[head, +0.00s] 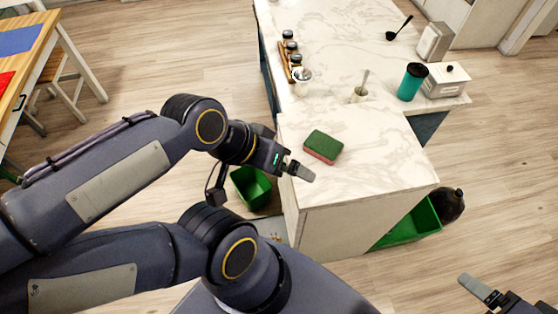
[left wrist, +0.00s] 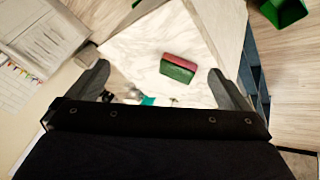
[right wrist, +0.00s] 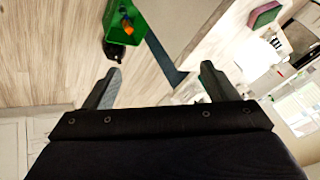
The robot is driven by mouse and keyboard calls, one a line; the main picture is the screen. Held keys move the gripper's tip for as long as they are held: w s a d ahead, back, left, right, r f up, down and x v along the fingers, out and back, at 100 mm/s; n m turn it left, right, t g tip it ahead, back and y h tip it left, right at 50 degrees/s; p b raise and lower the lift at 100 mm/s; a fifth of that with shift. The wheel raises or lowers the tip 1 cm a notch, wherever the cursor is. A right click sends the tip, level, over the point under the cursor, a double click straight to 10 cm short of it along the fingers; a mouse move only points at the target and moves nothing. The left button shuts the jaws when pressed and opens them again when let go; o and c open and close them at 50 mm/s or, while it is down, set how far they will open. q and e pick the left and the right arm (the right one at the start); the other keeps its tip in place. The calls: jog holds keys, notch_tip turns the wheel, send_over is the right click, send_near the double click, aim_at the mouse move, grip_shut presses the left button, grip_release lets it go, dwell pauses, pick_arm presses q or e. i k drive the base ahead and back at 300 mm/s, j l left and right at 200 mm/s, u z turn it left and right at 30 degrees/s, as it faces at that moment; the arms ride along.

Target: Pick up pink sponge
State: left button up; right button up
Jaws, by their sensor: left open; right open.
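The pink sponge (head: 322,147) has a dark green top and a pink side, and lies flat near the front end of the white marble counter (head: 375,165). In the left wrist view the sponge (left wrist: 179,68) shows between the open fingers, some way beyond them. My left gripper (head: 297,170) is open and empty at the counter's left edge, just left of the sponge and apart from it. My right gripper (head: 478,290) is open and empty at the lower right, over the floor. The sponge also shows at the top right of the right wrist view (right wrist: 265,14).
Spice jars (head: 290,55) stand on the counter's left edge. A teal cup (head: 412,82), a white box (head: 446,80) and a small pot with a utensil (head: 359,94) stand farther back. Green bins (head: 251,188) (head: 408,228) are on the floor either side. The counter around the sponge is clear.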

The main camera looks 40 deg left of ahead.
aim_at(322, 145)
jog(key=i+l, duration=0.2)
jog(key=l, duration=0.15)
jog(key=i+l+u, duration=0.1)
jog(key=l, duration=0.3)
jog(key=i+u, duration=0.1)
jog(key=u, duration=2.45)
